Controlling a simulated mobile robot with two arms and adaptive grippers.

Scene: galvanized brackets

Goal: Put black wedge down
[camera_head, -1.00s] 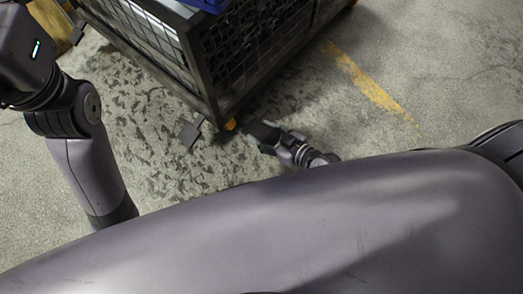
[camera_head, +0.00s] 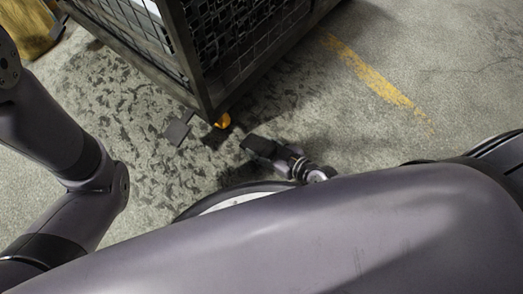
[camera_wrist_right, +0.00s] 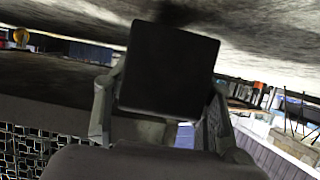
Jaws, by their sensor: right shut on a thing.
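The black wedge (camera_wrist_right: 168,68) is a dark, square-faced block in the right wrist view, between the two fingers of my right gripper (camera_wrist_right: 160,105). The gripper is shut on it. In the head view the wedge (camera_head: 258,145) shows as a small dark block at the end of my right gripper (camera_head: 279,156), low over the floor. It is right of the cage's near corner and apart from it. I cannot tell whether the wedge touches the floor. My left arm enters at the left, but its gripper is out of view.
A dark wire-mesh cage (camera_head: 210,92) stands at the top, with an orange part (camera_head: 222,121) under its near corner. A flat dark grey piece (camera_head: 178,130) lies beside that corner. Worn concrete floor with a yellow line (camera_head: 370,78) is clear at the right.

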